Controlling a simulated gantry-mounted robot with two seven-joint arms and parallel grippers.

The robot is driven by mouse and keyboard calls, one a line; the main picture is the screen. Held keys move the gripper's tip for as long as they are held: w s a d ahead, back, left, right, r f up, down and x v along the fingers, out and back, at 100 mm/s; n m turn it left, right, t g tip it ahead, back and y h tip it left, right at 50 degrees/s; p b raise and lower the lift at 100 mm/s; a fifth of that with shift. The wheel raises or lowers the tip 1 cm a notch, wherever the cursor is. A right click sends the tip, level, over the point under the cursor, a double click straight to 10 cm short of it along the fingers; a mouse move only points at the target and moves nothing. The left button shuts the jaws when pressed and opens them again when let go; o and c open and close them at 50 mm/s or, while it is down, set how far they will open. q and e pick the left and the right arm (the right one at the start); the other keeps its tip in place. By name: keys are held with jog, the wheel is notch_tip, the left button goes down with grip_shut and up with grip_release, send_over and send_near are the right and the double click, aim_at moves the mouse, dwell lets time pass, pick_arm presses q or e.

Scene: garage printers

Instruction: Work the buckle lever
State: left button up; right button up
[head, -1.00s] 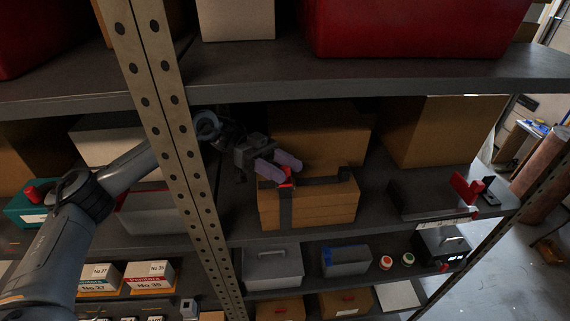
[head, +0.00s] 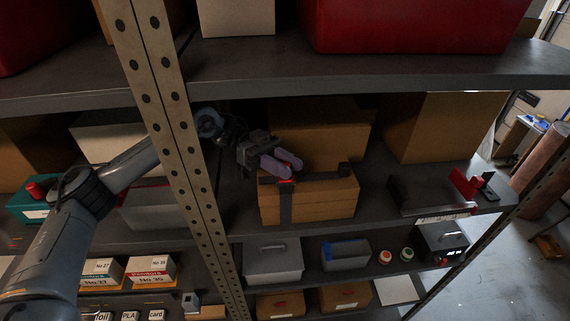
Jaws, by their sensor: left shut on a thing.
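The buckle lever (head: 286,182) is a small red piece on top of a strapped cardboard box (head: 325,200) on the middle shelf in the head view. Black straps (head: 286,208) run over the top and down the front of the box. My left gripper (head: 283,168), with pale purple fingers, reaches in behind the shelf post and is shut on the lever at the box's top left edge. The fingers hide much of the lever. My right gripper is not in view.
A perforated shelf post (head: 182,150) stands in front of my left arm. The upper shelf (head: 370,72) lies close above. A cardboard box (head: 320,130) stands behind the strapped one. A dark holder with a red clamp (head: 463,186) sits to the right.

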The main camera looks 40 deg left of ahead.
pick_arm(q)
jog(key=shift+s+d+f+m+y+b, duration=0.1)
jog(key=shift+d+f+m+y+b, duration=0.1)
jog(key=shift+m+y+b, duration=0.3)
jog(key=shift+s, duration=0.1)
jog(key=shift+s+d+f+m+y, duration=0.1)
jog(key=shift+d+f+m+y, duration=0.1)
jog(key=shift+m+y, duration=0.35)
jog(key=o, duration=0.9)
jog(key=shift+a, duration=0.1)
